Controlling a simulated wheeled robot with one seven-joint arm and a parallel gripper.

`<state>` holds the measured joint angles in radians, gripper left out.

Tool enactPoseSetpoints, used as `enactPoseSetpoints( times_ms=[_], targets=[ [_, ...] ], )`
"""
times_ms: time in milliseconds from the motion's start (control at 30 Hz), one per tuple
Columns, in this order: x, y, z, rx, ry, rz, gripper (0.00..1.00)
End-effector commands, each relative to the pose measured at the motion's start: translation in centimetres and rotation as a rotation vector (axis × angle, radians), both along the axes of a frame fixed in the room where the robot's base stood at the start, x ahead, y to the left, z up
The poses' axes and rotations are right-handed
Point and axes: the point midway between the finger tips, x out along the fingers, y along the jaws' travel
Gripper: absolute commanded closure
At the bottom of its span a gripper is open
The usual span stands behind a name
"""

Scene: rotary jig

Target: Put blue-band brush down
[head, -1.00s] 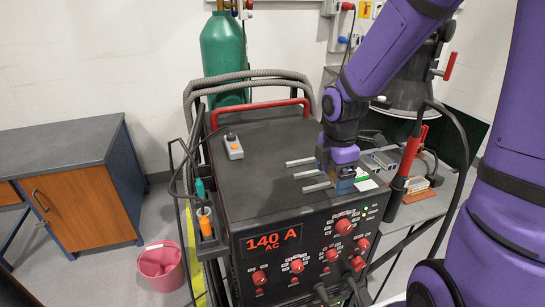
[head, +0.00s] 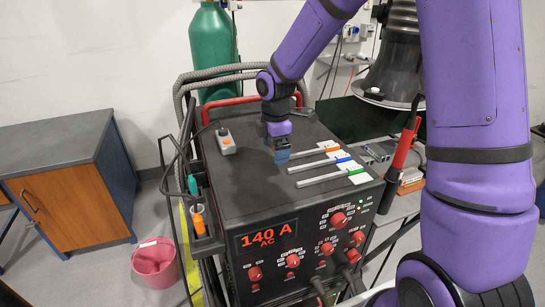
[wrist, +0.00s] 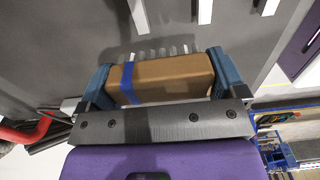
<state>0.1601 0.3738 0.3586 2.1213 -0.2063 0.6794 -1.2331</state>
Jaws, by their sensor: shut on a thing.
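My gripper (head: 281,156) is over the dark top of the welding machine (head: 240,175), left of three pale bars. In the wrist view its blue fingers (wrist: 160,80) are shut on a brown block-shaped brush (wrist: 175,78) with a blue band (wrist: 128,84) near its left end. Short pale bristles or pegs show past its far edge. In the head view the fingers hide the brush. I cannot tell whether it touches the top. The bars carry an orange mark (head: 331,148), a blue mark (head: 343,159) and a green mark (head: 355,172), with white cards at their right ends.
A red rail (head: 225,107) runs along the back. A side holder with an orange-handled tool (head: 198,219) is on the left. The front left of the top is clear. A pink bucket (head: 156,262) stands on the floor.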

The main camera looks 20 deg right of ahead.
Motion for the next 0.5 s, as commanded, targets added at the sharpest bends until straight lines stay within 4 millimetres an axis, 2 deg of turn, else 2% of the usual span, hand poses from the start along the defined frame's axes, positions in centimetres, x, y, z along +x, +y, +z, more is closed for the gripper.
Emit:
enactPoseSetpoints(
  times_ms=[133, 333, 500],
  targets=[
    [0.9, 0.6, -0.1, 0.0, -0.001, 0.001, 0.48],
    [0.8, 0.5, -3.0, 0.0, 0.003, 0.001, 0.48],
    [0.8, 0.5, -3.6, -0.001, -0.001, 0.0, 0.48]
  ],
)
